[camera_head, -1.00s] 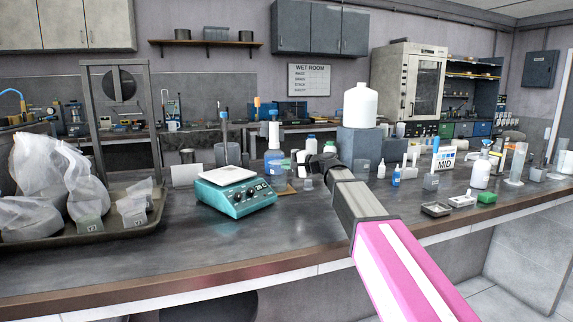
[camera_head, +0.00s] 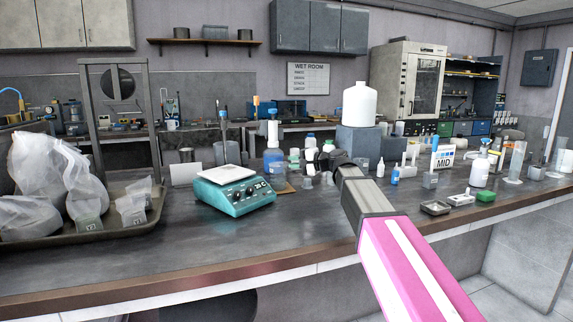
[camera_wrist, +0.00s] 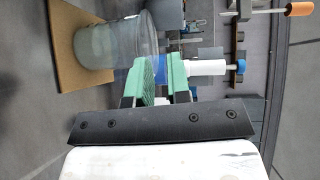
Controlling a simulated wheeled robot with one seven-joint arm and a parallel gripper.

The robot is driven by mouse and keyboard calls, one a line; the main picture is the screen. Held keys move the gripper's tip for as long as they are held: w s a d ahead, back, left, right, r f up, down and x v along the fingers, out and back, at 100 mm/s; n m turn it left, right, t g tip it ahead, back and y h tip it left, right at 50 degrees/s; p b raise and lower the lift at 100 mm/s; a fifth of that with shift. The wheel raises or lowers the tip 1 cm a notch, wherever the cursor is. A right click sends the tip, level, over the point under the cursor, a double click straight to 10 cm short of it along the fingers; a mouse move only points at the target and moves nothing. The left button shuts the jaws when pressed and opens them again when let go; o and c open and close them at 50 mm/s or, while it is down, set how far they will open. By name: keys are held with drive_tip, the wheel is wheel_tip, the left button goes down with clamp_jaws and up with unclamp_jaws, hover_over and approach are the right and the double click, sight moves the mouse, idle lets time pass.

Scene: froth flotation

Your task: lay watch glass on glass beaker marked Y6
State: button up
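My gripper (camera_head: 295,158) reaches left over the bench, its green finger pads one above the other. In the wrist view the pads (camera_wrist: 162,78) stand apart, with a narrow gap between them. A clear glass beaker (camera_wrist: 105,40) stands on a brown board there, just past the fingers, its rim close to the level of the gap. I cannot make out the watch glass for certain, in the gap or on the beaker. No Y6 mark is legible. In the head view the beaker is hard to separate from the bottles behind it.
A blue-capped wash bottle (camera_head: 273,155) stands close by the gripper, also in the wrist view (camera_wrist: 207,68). A teal balance (camera_head: 236,192) is left of it, and a tray of bags (camera_head: 130,235) farther left. Small bottles crowd the right. The front bench is clear.

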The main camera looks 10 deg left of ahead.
drive_tip(key=v, duration=0.8)
drive_tip(key=shift+d, duration=0.1)
